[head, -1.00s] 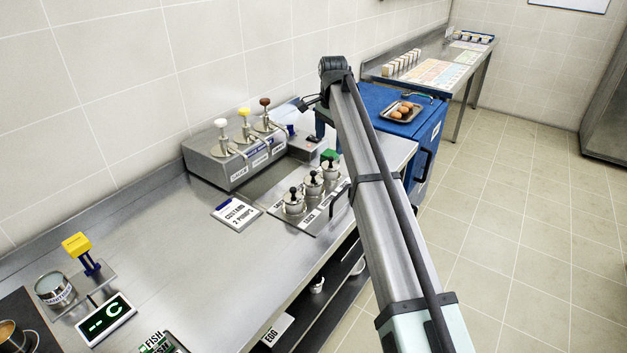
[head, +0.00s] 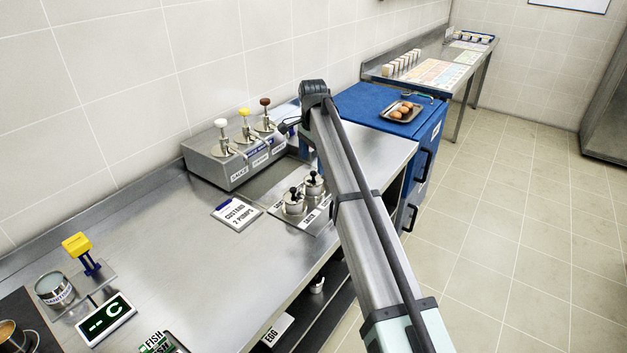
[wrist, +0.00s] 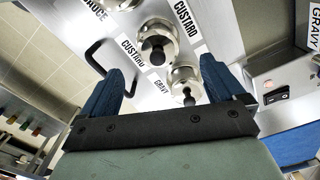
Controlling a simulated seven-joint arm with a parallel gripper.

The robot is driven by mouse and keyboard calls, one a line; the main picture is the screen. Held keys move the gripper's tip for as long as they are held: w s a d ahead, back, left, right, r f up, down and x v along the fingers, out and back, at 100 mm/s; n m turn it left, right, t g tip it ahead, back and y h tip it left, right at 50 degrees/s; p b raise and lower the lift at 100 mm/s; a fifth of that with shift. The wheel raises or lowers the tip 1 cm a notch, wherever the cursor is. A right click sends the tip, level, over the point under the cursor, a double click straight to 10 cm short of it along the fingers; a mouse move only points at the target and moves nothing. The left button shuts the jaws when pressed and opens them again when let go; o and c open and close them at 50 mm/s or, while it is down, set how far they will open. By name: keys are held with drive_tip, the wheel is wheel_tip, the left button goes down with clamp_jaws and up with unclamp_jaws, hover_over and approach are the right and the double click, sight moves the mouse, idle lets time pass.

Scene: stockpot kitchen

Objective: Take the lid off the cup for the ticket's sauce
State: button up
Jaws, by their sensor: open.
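The ticket (head: 236,212) lies on the counter and reads "CUSTARD 2 PUMPS". Lidded metal cups with black knobs stand in a row by the pumps. Two show in the head view, a front cup (head: 293,203) and one behind it (head: 314,186); my arm hides the rest. In the wrist view, the custard cup (wrist: 148,34) is beyond my fingertips, its lid on. The gravy cup (wrist: 183,73) is closer, toward the right finger, also lidded. My gripper (wrist: 163,66) is open and empty, with blue fingers spread wide. In the head view my arm mostly hides it.
A pump station (head: 238,160) with white, yellow and brown pump heads stands against the wall behind the cups. A dark bar handle (wrist: 92,55) shows left of the custard cup in the wrist view. The counter (head: 170,245) left of the ticket is largely clear.

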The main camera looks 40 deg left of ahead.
sight(313, 172)
drive_tip(key=shift+s+d+f, duration=0.1)
drive_tip(key=shift+f, duration=1.25)
drive_tip(key=shift+d+f, duration=0.1)
drive_tip(key=shift+f, duration=1.2)
drive_tip(key=c, duration=1.1)
drive_tip(key=shift+r, duration=0.15)
